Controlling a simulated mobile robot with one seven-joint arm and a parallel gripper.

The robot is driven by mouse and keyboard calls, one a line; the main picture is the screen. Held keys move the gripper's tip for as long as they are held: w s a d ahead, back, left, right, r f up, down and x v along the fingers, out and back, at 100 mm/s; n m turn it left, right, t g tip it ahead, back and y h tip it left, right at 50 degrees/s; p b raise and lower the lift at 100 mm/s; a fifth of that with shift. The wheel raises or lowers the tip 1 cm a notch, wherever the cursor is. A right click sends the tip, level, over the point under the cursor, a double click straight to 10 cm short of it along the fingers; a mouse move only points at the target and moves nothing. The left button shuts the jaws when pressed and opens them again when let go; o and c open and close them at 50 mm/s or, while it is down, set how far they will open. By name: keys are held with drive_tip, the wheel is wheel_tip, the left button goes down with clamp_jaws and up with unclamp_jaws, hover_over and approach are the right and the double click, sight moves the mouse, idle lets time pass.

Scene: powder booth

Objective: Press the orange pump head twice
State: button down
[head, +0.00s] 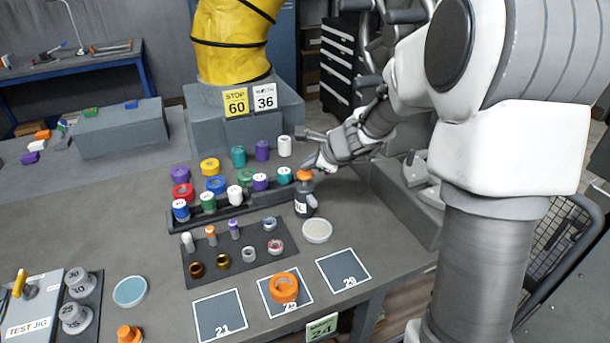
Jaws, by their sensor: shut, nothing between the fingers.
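A small dark bottle (305,202) with a pale label stands upright on the grey bench, right of the middle. Its orange pump head (304,175) is on top. My gripper (318,163) reaches in from the upper right. It is shut and empty. Its tip is just above and slightly right of the pump head in the picture. I cannot tell whether it touches the pump head.
A dark rack of coloured rolls (236,200) stands left of the bottle. A dark mat (215,275) with small vials and rings lies in front. A pale round disc (317,230) is close by. An orange ring (284,288) lies on a numbered square.

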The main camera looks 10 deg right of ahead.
sight(309, 175)
drive_tip(key=shift+f+b, duration=1.05)
idle(1.0)
idle(0.4)
drive_tip(key=shift+r+p, duration=1.3)
drive_tip(key=shift+r, duration=0.15)
drive_tip(key=shift+r, duration=0.1)
wheel_tip(309, 175, up, 5)
drive_tip(key=p, duration=0.4)
drive_tip(key=shift+p, duration=0.3)
idle(1.5)
